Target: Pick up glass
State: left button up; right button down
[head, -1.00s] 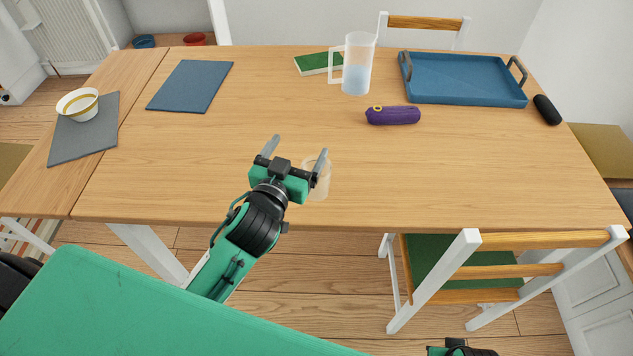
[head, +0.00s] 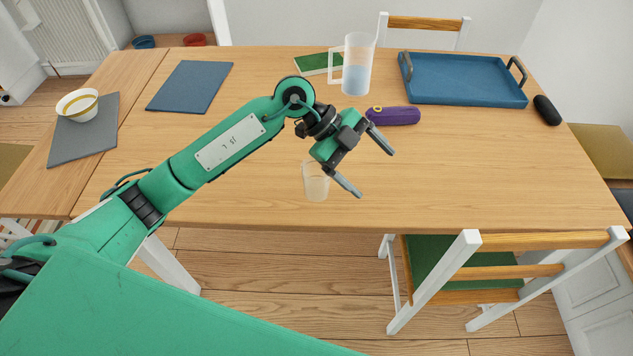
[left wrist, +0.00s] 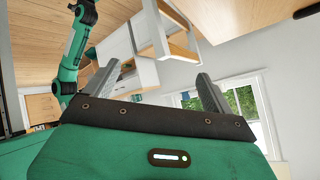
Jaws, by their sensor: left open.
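The glass (head: 316,184) is a small, clear, frosted-looking tumbler standing upright near the front edge of the wooden table. My left gripper (head: 375,175) is open and empty, just right of the glass in the head view, with its fingers pointing right and down, away from the glass. My left wrist partly covers the area behind the glass. In the left wrist view the open fingers (left wrist: 158,75) have nothing between them, and the glass is not in that view. My right gripper cannot be made out in either view.
A pitcher (head: 357,66) with bluish liquid, a purple case (head: 400,116), a green book (head: 318,63) and a blue tray (head: 465,80) stand towards the back. A bowl (head: 77,105) sits at left. A chair (head: 470,262) is at the front right. The table's front right is clear.

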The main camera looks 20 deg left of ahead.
pick_arm(q)
jog(key=w+a+f+n+y, duration=0.2)
jog(key=w+a+y, duration=0.1)
jog(key=a+y, duration=0.3)
jog(key=n+y, duration=0.2)
send_over(312, 164)
jog(key=s, duration=0.2)
jog(key=shift+y, duration=0.3)
jog(key=f, duration=0.7)
jog(key=shift+s+d+f+p, duration=0.2)
jog(key=shift+d+f+p, duration=0.1)
jog(key=shift+d, duration=0.1)
jog(key=f, duration=0.2)
jog(key=d+f+p, duration=0.1)
jog(key=f, duration=0.1)
jog(key=shift+d+f, duration=0.2)
jog(key=shift+f, duration=0.2)
jog(key=c, duration=1.2)
pick_arm(e)
jog(key=s+d+f, duration=0.1)
jog(key=s+f, duration=0.5)
jog(key=s, duration=0.1)
jog(key=shift+d+f, duration=0.25)
jog(key=shift+d, duration=0.1)
